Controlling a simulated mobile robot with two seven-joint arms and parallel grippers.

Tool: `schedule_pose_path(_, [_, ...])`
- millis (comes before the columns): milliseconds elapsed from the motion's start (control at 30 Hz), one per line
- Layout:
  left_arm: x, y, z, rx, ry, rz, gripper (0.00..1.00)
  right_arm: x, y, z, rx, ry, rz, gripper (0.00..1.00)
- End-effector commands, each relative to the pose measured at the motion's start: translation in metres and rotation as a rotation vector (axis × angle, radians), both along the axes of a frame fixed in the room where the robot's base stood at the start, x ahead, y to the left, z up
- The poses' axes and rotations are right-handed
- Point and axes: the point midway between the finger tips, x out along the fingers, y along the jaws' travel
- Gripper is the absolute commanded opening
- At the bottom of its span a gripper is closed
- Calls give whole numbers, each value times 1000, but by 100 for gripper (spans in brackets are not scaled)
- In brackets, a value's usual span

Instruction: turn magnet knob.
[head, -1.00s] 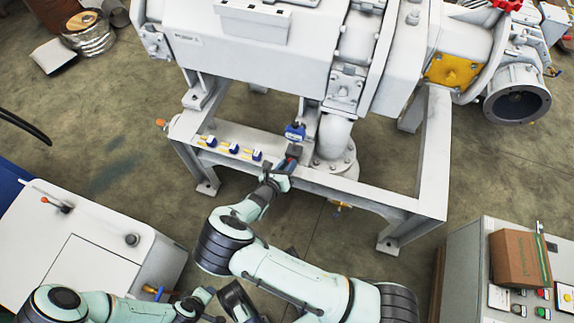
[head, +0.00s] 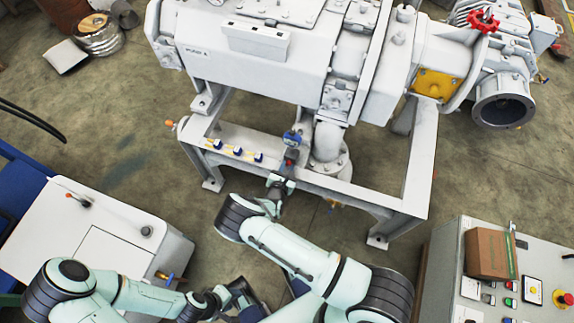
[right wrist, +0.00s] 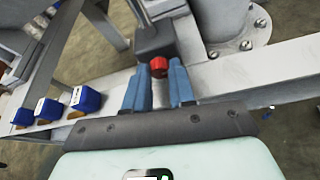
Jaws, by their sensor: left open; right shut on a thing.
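The magnet knob is a small red knob (right wrist: 158,67) on the front of a dark block (right wrist: 155,38). In the head view the red knob (head: 291,155) shows below a blue device (head: 291,138) on the frame's front beam. My right gripper (head: 286,170) reaches up to it. In the right wrist view the blue fingertips of the right gripper (right wrist: 158,72) are on both sides of the knob, shut on it, with the knob showing between their tips. My left gripper (head: 243,297) is open, low in the head view, away from the machine.
Several small blue blocks (right wrist: 87,97) sit in a row on the beam (head: 330,186), left of the knob. A pipe flange (head: 331,170) is close on the right. A white cabinet (head: 95,225) stands left, and a control box (head: 450,260) with a carton (head: 490,254) stands right.

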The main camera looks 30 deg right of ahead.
Motion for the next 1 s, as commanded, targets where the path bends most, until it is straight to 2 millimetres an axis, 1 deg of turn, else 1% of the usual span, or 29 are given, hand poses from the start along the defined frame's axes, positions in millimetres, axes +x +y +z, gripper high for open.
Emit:
schedule_pose_path(33, [-1, 0, 4, 0, 4, 0, 43, 0, -1, 3, 11, -18, -2, 0])
schedule_pose_path(200, [-3, 0, 7, -1, 11, -2, 43, 0, -1, 2, 41, -56, -2, 0])
schedule_pose_path(700, [-4, 0, 8, -2, 13, -2, 43, 1, -1, 1, 53, -71, 0, 0])
schedule_pose_path(733, [-4, 0, 8, -2, 13, -2, 43, 1, -1, 1, 53, -70, 0, 31])
schedule_pose_path(767, [-4, 0, 8, -2, 13, -2, 43, 1, -1, 1, 53, -70, 0, 35])
schedule_pose_path(1000, [-4, 0, 8, -2, 13, -2, 43, 0, -1, 0, 53, -68, -1, 35])
